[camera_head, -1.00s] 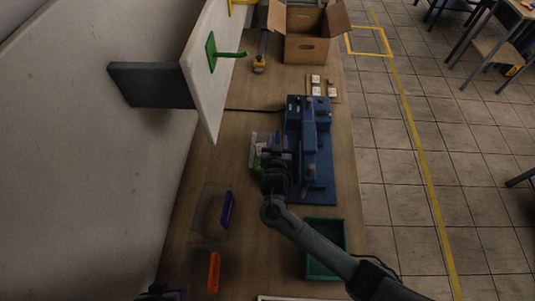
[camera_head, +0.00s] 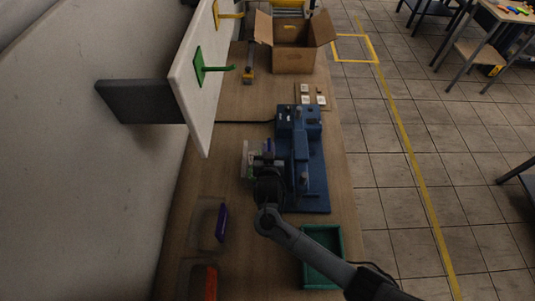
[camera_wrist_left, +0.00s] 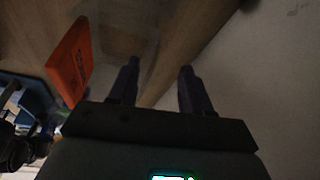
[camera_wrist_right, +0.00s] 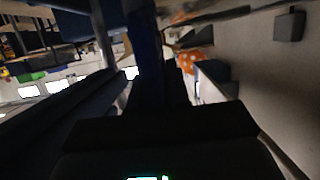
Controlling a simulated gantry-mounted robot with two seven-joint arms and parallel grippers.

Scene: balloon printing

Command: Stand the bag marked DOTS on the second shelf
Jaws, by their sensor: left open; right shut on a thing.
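My right gripper (camera_head: 268,168) is just left of the blue press (camera_head: 312,150) in the head view. It is shut on a narrow dark blue thing, which shows between the fingers in the right wrist view (camera_wrist_right: 147,45); I cannot tell what it is. A pale and green thing (camera_head: 246,160) stands beside this gripper. An orange thing with white dots (camera_wrist_right: 190,62) shows past the fingers in the right wrist view. I cannot read DOTS anywhere. My left gripper (camera_wrist_left: 158,70) is open and empty in the left wrist view, with an orange block (camera_wrist_left: 70,60) to its left.
A purple upright piece (camera_head: 222,222) and an orange one (camera_head: 205,283) stand on the left of the table. A teal tray (camera_head: 335,242) sits near the front right. A white panel carries a green hook (camera_head: 198,67). An open cardboard box (camera_head: 293,58) is at the back.

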